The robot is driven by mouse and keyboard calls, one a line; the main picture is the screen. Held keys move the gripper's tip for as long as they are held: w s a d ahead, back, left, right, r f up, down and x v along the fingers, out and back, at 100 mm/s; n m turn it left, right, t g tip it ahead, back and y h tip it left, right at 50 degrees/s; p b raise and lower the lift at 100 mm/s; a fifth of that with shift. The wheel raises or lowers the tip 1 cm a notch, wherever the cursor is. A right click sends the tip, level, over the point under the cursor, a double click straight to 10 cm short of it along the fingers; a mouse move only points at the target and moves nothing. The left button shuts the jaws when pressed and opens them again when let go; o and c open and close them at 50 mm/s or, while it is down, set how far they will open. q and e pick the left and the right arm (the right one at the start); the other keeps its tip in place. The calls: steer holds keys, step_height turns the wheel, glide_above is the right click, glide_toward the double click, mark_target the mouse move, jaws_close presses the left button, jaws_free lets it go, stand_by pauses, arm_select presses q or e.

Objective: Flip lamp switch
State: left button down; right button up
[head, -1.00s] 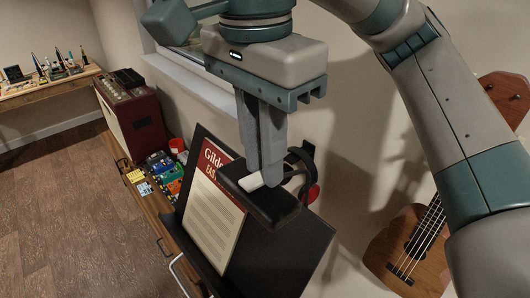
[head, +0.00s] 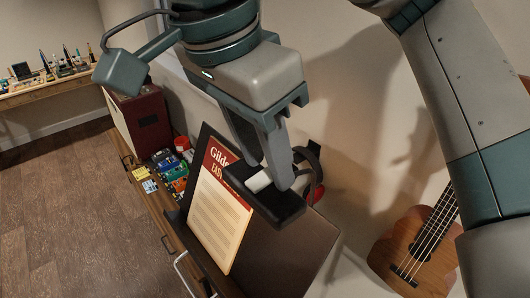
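A black clip-on lamp (head: 282,209) sits at the top of the music stand, with a curved black neck behind it. A white switch (head: 258,182) shows on its top face. My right gripper (head: 268,176) points down over the lamp. Its two fingers are apart, with the tips close around or beside the switch; I cannot tell whether they touch it. Warm light falls on the sheet and stand. My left gripper is not in view.
The dark music stand (head: 290,262) holds a red-and-cream book sheet (head: 219,211). A guitar (head: 410,248) hangs on the wall at right. An amplifier (head: 140,120) and several coloured pedals (head: 172,170) are at left. The wood floor is clear.

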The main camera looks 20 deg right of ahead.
stand_by(0.4)
steer(key=shift+v, duration=0.75)
steer(key=b+v, duration=0.1)
steer(key=v, duration=1.5)
